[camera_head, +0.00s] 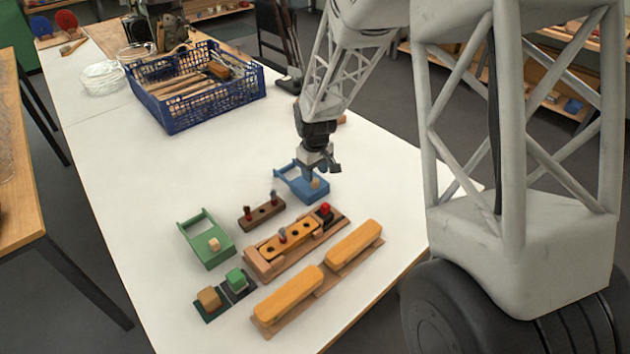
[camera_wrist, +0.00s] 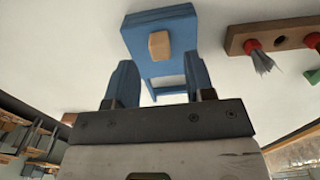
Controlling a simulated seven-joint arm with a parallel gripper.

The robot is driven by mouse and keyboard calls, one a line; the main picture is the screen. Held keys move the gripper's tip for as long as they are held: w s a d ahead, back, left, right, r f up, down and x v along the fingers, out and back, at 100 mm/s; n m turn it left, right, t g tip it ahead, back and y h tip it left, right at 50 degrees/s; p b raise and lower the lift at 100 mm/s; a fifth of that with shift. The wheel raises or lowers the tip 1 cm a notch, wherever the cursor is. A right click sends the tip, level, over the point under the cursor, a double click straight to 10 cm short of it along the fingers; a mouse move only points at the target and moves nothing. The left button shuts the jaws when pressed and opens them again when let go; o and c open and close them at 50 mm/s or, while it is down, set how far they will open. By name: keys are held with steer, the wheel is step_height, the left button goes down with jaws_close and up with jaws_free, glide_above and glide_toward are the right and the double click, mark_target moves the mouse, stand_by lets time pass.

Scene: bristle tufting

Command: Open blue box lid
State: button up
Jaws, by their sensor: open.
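The blue box (camera_head: 306,187) stands on the white table with a small wooden knob (camera_head: 316,183) on its lid. In the wrist view the blue lid (camera_wrist: 143,27) and its knob (camera_wrist: 160,45) lie just beyond my fingers. My gripper (camera_head: 319,168) is over the box and hides part of it. In the wrist view my gripper (camera_wrist: 158,62) is open, its two fingers apart with nothing between them but a view of the box's open frame. The knob is ahead of the fingertips, apart from them.
A similar green box (camera_head: 207,256) stands to the left. A dark wooden holder (camera_head: 262,216) with tufts and a longer wooden holder (camera_head: 258,265) are close by. Orange brush blocks (camera_head: 289,296) lie in front. A blue crate (camera_head: 213,105) of wooden pieces stands behind. The table's left side is clear.

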mark_target(315, 180)
steer(key=shift+f, duration=2.05)
steer(key=shift+c, duration=0.2)
jaws_close()
